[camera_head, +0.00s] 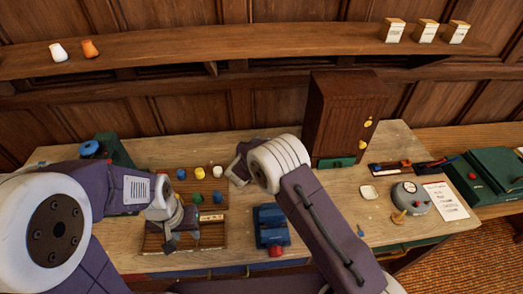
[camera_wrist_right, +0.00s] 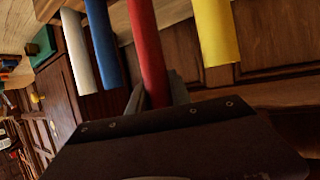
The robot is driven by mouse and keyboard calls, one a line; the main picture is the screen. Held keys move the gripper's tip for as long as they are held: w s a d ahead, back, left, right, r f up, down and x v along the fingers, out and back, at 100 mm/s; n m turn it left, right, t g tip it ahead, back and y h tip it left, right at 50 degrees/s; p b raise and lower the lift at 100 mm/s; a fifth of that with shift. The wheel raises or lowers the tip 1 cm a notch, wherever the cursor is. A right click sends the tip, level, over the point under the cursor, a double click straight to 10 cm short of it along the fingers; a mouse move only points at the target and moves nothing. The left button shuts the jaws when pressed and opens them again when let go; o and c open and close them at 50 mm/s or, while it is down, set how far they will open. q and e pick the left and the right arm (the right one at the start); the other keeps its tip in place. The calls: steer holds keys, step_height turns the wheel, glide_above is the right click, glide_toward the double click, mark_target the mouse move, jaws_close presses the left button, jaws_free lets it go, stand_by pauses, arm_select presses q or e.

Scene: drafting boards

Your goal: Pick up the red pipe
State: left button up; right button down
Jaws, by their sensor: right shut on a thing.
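The red pipe (camera_wrist_right: 147,45) stands between the fingers of my right gripper (camera_wrist_right: 158,92) in the right wrist view, and the gripper is shut on it. A yellow pipe (camera_wrist_right: 216,35) is to its right, with a blue pipe (camera_wrist_right: 103,45) and a white pipe (camera_wrist_right: 79,55) to its left. In the head view, my right gripper (camera_head: 239,168) is beside the peg board, partly covered by my wrist; I cannot make out the red pipe there. My left gripper (camera_head: 171,238) is over the board's front part, and its opening is unclear.
The wooden board (camera_head: 160,190) holds several coloured pieces. A blue vise-like device (camera_head: 270,222) stands right of it. A brown cabinet (camera_head: 338,115) stands at the back. A grey dial device (camera_head: 410,196) and a paper (camera_head: 446,201) lie at right. A shelf (camera_head: 240,47) runs above.

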steer(key=s+d+r+b, duration=0.2)
steer(key=s+d+r, duration=0.5)
steer(key=d, duration=0.2)
steer(key=shift+d+r, duration=0.25)
steer(key=shift+r, duration=0.15)
steer(key=shift+w, duration=0.1)
